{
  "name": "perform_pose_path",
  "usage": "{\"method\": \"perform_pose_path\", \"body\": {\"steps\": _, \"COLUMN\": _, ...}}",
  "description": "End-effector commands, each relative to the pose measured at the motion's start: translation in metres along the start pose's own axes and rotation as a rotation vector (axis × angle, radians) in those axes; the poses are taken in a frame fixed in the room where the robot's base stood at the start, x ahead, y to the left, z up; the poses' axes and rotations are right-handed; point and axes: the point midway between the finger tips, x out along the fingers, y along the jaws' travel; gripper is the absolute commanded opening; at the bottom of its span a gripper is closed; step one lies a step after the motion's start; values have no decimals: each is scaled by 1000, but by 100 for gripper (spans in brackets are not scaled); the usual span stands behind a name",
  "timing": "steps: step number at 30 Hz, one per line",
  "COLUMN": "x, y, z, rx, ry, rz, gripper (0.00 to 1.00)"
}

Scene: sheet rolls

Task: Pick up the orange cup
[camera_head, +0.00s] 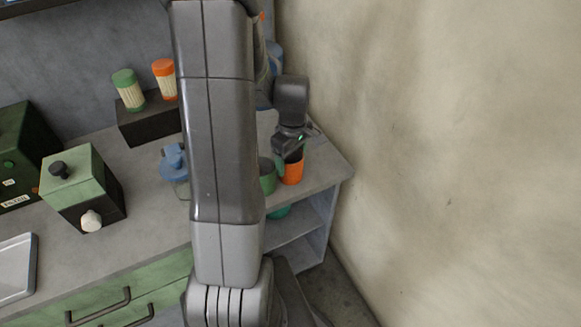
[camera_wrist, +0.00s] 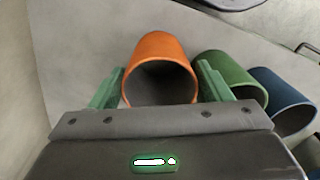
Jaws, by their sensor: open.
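The orange cup (camera_head: 292,174) stands near the right end of the counter, close to the wall. In the wrist view the orange cup (camera_wrist: 161,48) lies between the two green fingers of my gripper (camera_wrist: 158,88), its dark open mouth facing the camera. My gripper (camera_head: 283,160) is open, with one finger on each side of the cup. A narrow gap shows at the left finger; the right finger is very close to the cup, and I cannot tell whether it touches.
A green cup (camera_wrist: 228,76) stands right beside the orange cup in the wrist view, with a blue cup (camera_wrist: 277,100) beyond it. The pale wall (camera_head: 420,150) rises close on the right. A green-topped box (camera_head: 85,185) stands on the counter (camera_head: 150,235) at left.

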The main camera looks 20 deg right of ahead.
Motion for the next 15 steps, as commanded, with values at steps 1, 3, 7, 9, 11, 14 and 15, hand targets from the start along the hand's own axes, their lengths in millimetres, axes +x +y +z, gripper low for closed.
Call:
{"method": "perform_pose_path", "body": {"steps": 1, "x": 7, "y": 0, "z": 1, "rx": 1, "ry": -3, "rz": -4, "gripper": 71}}
{"method": "perform_pose_path", "body": {"steps": 3, "x": 16, "y": 0, "z": 1, "rx": 0, "ry": -3, "rz": -4, "gripper": 71}}
{"method": "perform_pose_path", "body": {"steps": 7, "x": 26, "y": 0, "z": 0, "rx": 0, "ry": -1, "rz": -1, "gripper": 71}}
{"method": "perform_pose_path", "body": {"steps": 9, "x": 27, "y": 0, "z": 0, "rx": 0, "ry": 0, "rz": 0, "gripper": 71}}
{"method": "perform_pose_path", "body": {"steps": 11, "x": 28, "y": 0, "z": 0, "rx": 0, "ry": 0, "rz": 0, "gripper": 71}}
{"method": "perform_pose_path", "body": {"steps": 14, "x": 28, "y": 0, "z": 0, "rx": 0, "ry": 0, "rz": 0, "gripper": 71}}
{"method": "perform_pose_path", "body": {"steps": 15, "x": 28, "y": 0, "z": 0, "rx": 0, "ry": 0, "rz": 0, "gripper": 71}}
